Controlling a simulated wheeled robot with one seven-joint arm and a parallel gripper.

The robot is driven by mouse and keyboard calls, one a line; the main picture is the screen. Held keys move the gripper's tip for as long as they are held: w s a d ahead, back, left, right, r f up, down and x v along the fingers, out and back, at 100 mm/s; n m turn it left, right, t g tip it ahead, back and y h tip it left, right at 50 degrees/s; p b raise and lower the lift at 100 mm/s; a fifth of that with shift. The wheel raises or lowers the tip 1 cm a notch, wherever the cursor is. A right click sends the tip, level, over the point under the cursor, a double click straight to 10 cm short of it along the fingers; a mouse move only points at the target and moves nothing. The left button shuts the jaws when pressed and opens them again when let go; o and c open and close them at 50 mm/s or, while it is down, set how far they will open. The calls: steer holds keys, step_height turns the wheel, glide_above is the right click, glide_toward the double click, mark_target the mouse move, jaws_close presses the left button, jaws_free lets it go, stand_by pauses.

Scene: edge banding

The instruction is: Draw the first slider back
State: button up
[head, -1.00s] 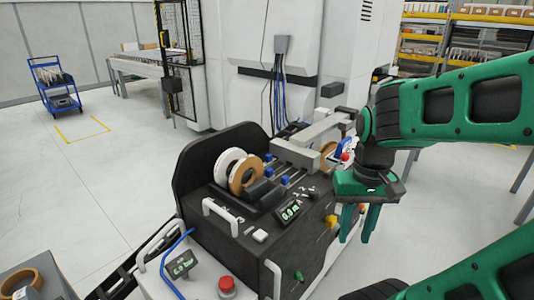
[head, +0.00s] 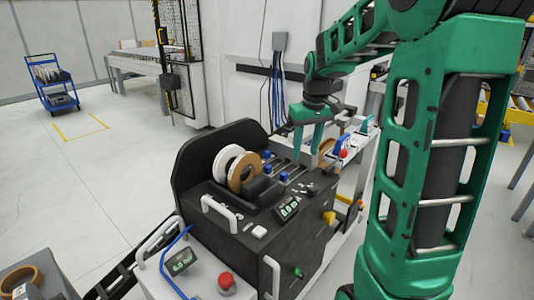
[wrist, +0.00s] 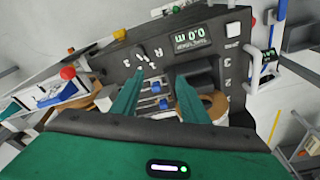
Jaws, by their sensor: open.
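The sliders are small blue knobs on dark rails on top of the black machine (head: 290,240). In the head view one blue knob (head: 284,176) is nearer and another (head: 267,154) is farther back. In the wrist view two blue knobs, an upper one (wrist: 156,87) and a lower one (wrist: 163,104), show between my fingers. I cannot tell which slider is the first. My gripper (head: 307,148) hangs over the rails, fingers down, open and empty. It also shows in the wrist view (wrist: 160,75). Contact with a knob cannot be made out.
A white reel (head: 224,164) and a brown reel (head: 243,172) stand left of the sliders. A display (head: 287,209) and a white handle (head: 218,212) are on the machine's near side. A red button (head: 226,282) is in front. Open floor lies left.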

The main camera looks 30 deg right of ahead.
steer(key=w+d+f+n+t, duration=0.1)
steer(key=w+d+f+n, duration=0.15)
steer(key=w, duration=1.15)
steer(key=n+t+y, duration=0.2)
steer(key=n, duration=0.1)
glide_toward(268, 152)
steer(key=shift+g, duration=0.3)
steer(key=x, duration=0.9)
steer(key=shift+w, duration=0.4)
steer(key=shift+r, duration=0.1)
